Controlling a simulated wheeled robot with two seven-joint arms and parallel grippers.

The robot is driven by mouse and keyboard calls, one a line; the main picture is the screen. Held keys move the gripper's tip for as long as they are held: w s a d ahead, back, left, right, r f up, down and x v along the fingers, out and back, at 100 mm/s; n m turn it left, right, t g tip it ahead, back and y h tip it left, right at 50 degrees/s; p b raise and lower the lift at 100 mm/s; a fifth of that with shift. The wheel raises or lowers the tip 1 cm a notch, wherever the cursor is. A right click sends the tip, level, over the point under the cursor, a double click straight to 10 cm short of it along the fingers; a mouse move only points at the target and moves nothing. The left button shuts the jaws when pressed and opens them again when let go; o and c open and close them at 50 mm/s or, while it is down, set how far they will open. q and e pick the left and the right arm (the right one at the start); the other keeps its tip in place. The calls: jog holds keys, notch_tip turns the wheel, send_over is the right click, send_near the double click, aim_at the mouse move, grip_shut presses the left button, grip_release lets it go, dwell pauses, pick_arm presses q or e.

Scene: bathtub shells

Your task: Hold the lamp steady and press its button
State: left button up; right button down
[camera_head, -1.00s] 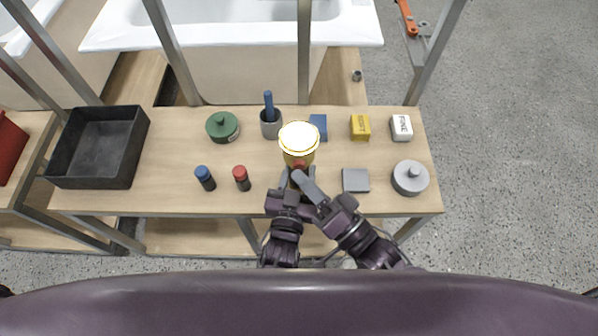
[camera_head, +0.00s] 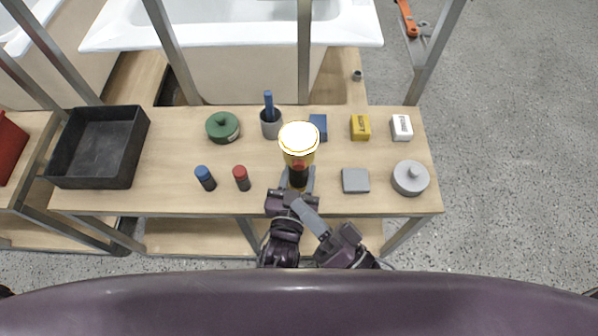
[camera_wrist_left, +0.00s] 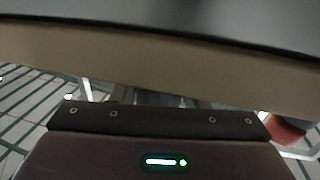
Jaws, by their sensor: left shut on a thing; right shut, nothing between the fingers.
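The lamp (camera_head: 299,142) stands upright near the front edge of the table in the head view, its yellow top glowing. Below the top are a small red button (camera_head: 299,164) and a black lower body (camera_head: 298,178). My left gripper (camera_head: 298,186) is shut on the lamp's lower body, with its fingers partly hidden. My right gripper (camera_head: 295,202) is shut and empty, just in front of the lamp and apart from the button. The left wrist view shows mainly the table edge (camera_wrist_left: 160,62); the lamp cannot be made out there.
Metal posts rise behind.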

jog(key=shift+s, duration=0.5)
pick_arm(q)
jog(key=o, duration=1.2)
jog(key=shift+s, duration=0.1)
